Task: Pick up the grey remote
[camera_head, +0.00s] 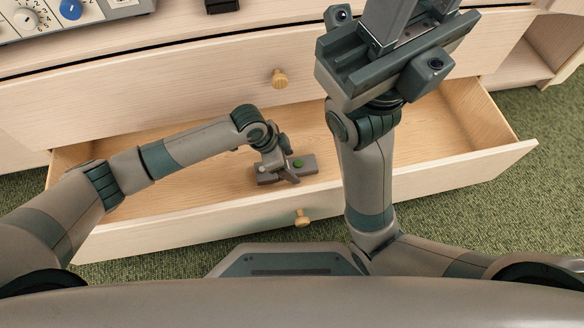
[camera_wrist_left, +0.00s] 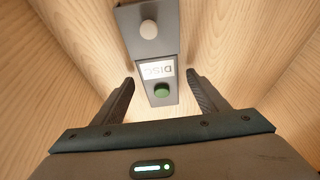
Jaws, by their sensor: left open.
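The grey remote (camera_head: 306,166) lies in the open drawer (camera_head: 205,220) below my left gripper (camera_head: 284,172). In the left wrist view the grey remote (camera_wrist_left: 149,46) is a dark grey bar with a white round button, a green round button and a white label lettered "DISC". My left gripper (camera_wrist_left: 160,84) is open, one finger on each side of the remote's near end, with a gap on both sides. In the head view the hand hides part of the remote. My right gripper (camera_head: 392,45) is raised at the upper middle; its fingers do not show clearly.
The drawer's front panel, with a wooden knob (camera_head: 301,218), stands between me and the remote. A shut drawer with another knob (camera_head: 279,78) is above. A panel with dials (camera_head: 60,16) sits on top at the upper left. The drawer floor looks otherwise bare.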

